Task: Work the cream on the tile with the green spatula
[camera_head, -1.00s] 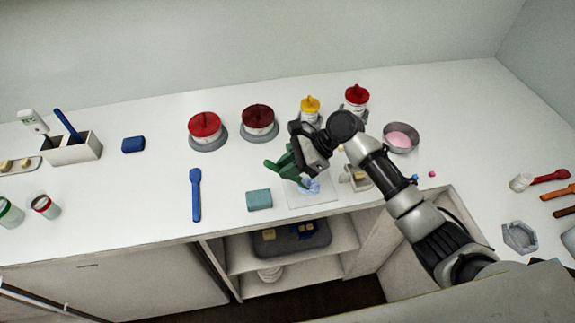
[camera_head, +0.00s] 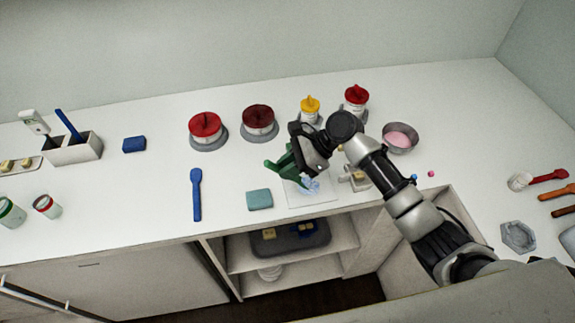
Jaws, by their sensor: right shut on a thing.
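The white tile (camera_head: 296,201) lies near the counter's front edge. A pale blue smear of cream (camera_head: 311,186) lies on its upper right part. My right gripper (camera_head: 300,165) is over the tile, shut on the green spatula (camera_head: 276,166). The spatula is tilted and partly hidden by the gripper. Its lower end is close to the cream; I cannot tell whether it touches. My left gripper is not in view.
A teal sponge (camera_head: 259,199) lies left of the tile and a blue spatula (camera_head: 196,194) further left. A small beige object (camera_head: 356,178) stands right of the tile. A metal bowl of pink cream (camera_head: 400,138) and lidded jars (camera_head: 207,131) stand behind.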

